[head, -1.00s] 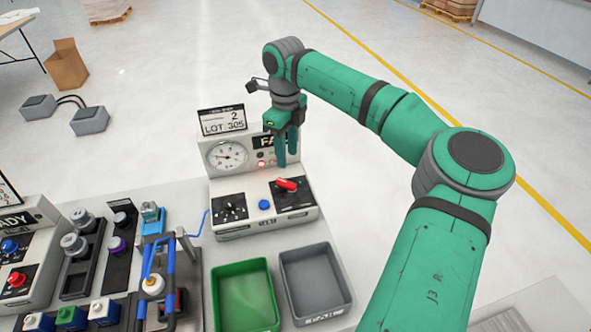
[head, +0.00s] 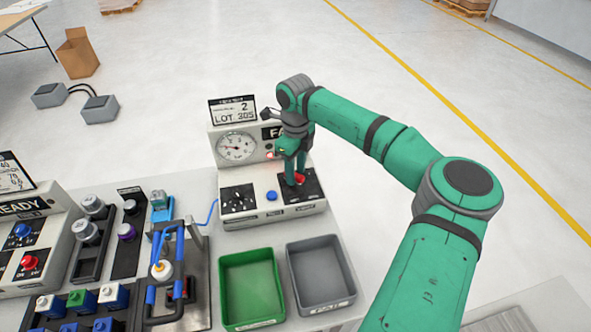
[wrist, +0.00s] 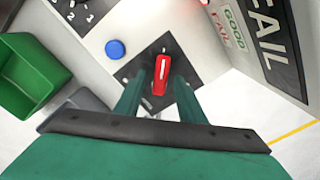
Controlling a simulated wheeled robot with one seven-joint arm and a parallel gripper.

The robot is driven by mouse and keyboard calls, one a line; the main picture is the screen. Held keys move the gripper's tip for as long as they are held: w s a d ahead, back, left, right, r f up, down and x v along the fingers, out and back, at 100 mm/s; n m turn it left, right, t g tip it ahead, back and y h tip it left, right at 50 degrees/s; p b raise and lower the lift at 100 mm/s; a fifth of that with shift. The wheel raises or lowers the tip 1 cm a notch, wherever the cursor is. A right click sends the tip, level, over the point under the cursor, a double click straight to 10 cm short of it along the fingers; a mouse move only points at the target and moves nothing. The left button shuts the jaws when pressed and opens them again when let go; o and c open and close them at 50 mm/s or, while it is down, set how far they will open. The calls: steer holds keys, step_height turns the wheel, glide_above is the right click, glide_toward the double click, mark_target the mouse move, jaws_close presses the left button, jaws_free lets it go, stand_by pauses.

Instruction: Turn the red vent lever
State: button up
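The red vent lever (head: 300,178) sits on a black plate on the right of the grey test box (head: 240,224). In the wrist view the red lever (wrist: 161,75) lies between my two green fingers, with its white line showing. My gripper (head: 292,180) is down at the lever, pointing downward. In the wrist view my gripper (wrist: 158,92) is open, with one finger on each side of the lever and a small gap seen beside it. The fingers hide part of the lever in the head view.
A blue button (head: 271,196) and a black dial (head: 238,198) sit left of the lever. The gauge panel (head: 236,147) stands behind. Green (head: 250,288) and grey (head: 320,275) bins stand in front. Fixtures with blue clamps (head: 165,260) are at left.

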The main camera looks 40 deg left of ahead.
steer(key=shift+w, duration=0.1)
jaws_close()
